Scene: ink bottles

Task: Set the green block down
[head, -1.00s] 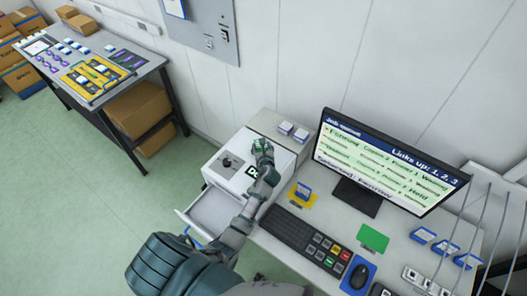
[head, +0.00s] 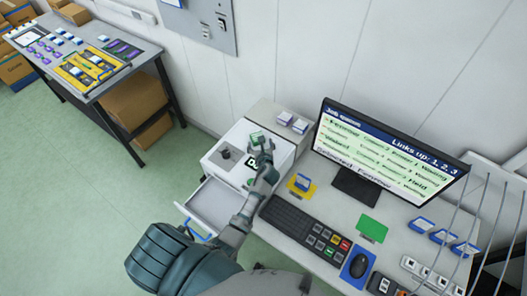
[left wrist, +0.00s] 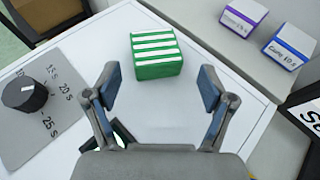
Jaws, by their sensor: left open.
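The green block (left wrist: 156,66) has white stripes on its top and sits on the white top of a box-shaped machine (left wrist: 182,112). In the head view the block (head: 256,138) is small, just past my fingers. My left gripper (left wrist: 158,85) is open and empty. Its two fingertips point toward the block, with a gap between them and it. In the head view my left gripper (head: 264,148) is above the machine's top. My right gripper is in neither view.
A black dial (left wrist: 24,93) stands left of the block. Two small labelled boxes (head: 292,122) sit behind the machine. Its drawer (head: 212,204) is open in front. A monitor (head: 385,150) and keyboard (head: 290,222) are to the right.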

